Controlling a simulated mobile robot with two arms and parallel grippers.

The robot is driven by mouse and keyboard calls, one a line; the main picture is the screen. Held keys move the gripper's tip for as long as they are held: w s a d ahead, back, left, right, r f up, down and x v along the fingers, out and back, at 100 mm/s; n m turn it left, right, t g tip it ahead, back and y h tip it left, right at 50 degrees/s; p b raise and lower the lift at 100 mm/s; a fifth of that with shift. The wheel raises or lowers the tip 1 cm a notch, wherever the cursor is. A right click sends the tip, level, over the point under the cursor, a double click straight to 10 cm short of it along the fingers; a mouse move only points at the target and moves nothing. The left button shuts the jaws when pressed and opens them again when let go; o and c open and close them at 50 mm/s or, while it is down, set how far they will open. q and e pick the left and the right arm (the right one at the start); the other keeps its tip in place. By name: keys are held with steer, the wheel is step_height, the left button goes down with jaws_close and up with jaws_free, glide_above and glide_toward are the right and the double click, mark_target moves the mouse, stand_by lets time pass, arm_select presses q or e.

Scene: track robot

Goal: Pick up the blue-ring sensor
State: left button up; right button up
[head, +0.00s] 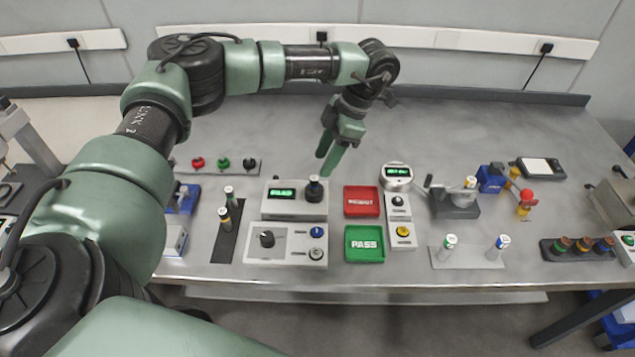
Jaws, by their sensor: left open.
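The blue-ring sensor (497,248) is a small pale cylinder with a blue band near its top. It stands upright at the right end of a light grey plate (468,260) near the front edge of the bench. A similar cylinder with a green band (447,247) stands at the plate's left end. My left gripper (325,165) is open and empty, pointing down above the back middle of the bench, well to the left of and behind the blue-ring sensor. My right gripper is not in view.
Red REJECT (362,213) and green PASS trays (364,258) lie mid-bench, with control boxes (293,211) to their left. A clamp fixture (453,209) stands behind the plate. A dark rack of ringed cylinders (553,256) is at right.

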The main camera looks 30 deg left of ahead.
mark_target(315, 178)
arm_select(q)
steer(key=p+x, duration=0.2)
steer(key=x, duration=0.4)
steer(key=shift+a+f+p, duration=0.2)
steer(key=shift+f+p, duration=0.2)
steer(key=shift+a+f, duration=0.1)
steer(key=shift+f, duration=0.25)
jaws_close()
